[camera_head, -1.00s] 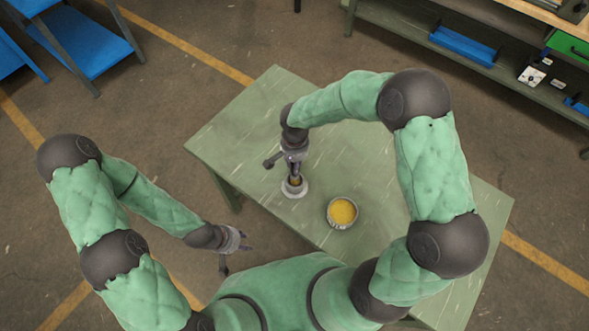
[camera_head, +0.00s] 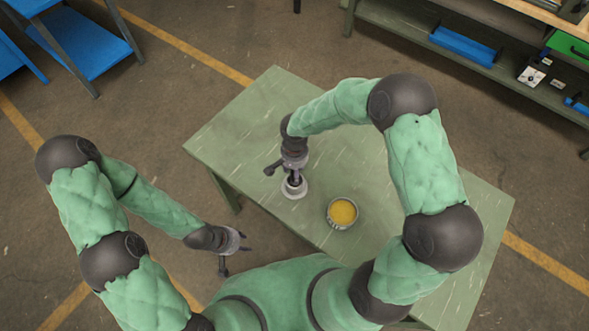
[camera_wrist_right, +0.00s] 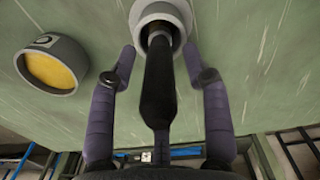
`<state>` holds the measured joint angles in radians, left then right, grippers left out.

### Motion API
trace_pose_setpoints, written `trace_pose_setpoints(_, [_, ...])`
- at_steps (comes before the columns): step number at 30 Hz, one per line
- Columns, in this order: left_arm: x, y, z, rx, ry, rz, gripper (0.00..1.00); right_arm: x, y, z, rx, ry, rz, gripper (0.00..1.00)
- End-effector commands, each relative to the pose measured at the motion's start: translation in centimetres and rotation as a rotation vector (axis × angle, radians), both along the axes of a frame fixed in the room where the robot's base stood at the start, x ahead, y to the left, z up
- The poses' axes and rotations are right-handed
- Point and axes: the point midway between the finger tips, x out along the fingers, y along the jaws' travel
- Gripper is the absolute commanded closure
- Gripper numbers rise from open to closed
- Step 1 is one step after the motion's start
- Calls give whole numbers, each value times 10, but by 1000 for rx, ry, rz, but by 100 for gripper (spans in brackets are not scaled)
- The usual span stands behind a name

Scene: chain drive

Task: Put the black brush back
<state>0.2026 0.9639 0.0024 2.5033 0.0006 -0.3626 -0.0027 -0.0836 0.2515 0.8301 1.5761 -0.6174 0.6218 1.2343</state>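The black brush (camera_wrist_right: 158,85) stands with its lower end inside the opening of a pale round holder (camera_wrist_right: 160,12) in the right wrist view. The holder (camera_head: 294,192) sits on the green table in the head view. My right gripper (camera_wrist_right: 159,55) is around the brush, with a finger on each side and a visible gap to the handle, so it is open. In the head view, my right gripper (camera_head: 294,178) is right above the holder and hides most of the brush. My left gripper (camera_head: 246,243) is off the table's near left edge, its fingers apart and empty.
A round grey tin with yellow contents (camera_head: 341,212) stands on the table just right of the holder. The green table (camera_head: 250,120) is otherwise clear. A shelf with a blue bin (camera_head: 462,45) stands at the back right.

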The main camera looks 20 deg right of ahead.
Motion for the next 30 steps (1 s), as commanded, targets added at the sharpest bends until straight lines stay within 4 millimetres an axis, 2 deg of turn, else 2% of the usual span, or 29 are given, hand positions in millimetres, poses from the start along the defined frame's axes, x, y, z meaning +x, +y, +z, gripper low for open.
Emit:
trace_pose_setpoints(7, [0, 0, 2, 0, 0, 0, 60, 0, 0, 2, 0, 0, 0, 51])
trace_pose_setpoints(10, [0, 0, 4, 0, 0, 0, 60, 1, 0, 10, 0, -3, -1, 51])
trace_pose_setpoints(24, [0, 0, 11, 0, 0, 0, 60, 2, 0, 97, 0, -4, 1, 51])
trace_pose_setpoints(30, [0, 0, 13, 0, 0, 0, 60, 2, 0, 118, -1, -1, 1, 51])
